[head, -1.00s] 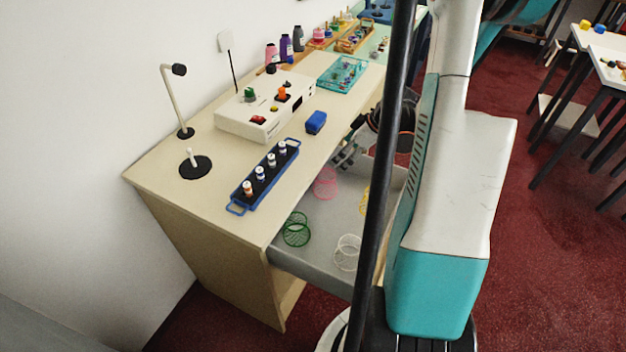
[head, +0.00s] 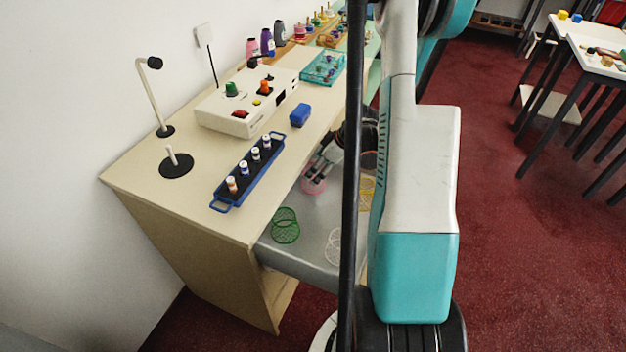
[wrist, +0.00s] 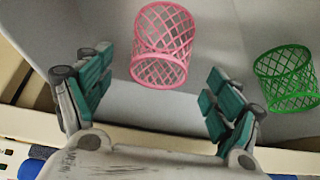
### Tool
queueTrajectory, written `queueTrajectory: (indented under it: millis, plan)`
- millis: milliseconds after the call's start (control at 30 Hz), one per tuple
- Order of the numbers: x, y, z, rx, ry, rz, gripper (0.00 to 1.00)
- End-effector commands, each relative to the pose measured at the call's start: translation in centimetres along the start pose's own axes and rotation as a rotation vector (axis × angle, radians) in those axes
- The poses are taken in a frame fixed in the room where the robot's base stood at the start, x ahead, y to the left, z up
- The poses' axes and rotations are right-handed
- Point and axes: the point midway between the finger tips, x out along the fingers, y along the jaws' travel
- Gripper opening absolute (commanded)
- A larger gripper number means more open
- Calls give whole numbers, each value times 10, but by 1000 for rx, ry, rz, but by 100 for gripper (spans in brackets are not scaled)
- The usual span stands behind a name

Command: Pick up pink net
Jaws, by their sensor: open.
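The pink net (wrist: 162,46) is an open mesh cylinder lying in the grey drawer (wrist: 110,20). In the wrist view it lies ahead of my gripper (wrist: 158,105), roughly between the lines of the two fingers and apart from them. The fingers have teal pads and stand wide open with nothing between them. In the head view my gripper (head: 321,167) is over the drawer close to the pink net (head: 313,182), covering part of it.
A green net (wrist: 288,78) lies to the right in the wrist view. White (head: 333,246) and yellow (head: 367,190) nets also lie in the drawer. The counter (head: 190,200) beside it holds a blue rack (head: 222,192), a white box (head: 215,115) and a blue block (head: 300,114).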

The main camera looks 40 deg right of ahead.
Motion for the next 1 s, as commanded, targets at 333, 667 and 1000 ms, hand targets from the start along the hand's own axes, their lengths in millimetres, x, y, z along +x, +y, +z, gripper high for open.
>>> queueTrajectory:
  millis: [333, 667, 1000]
  plan:
    - [36, 1, -1, 0, 0, 0, 84]
    - [35, 1, -1, 0, 0, 0, 55]
    - [35, 1, -1, 0, 0, 0, 50]
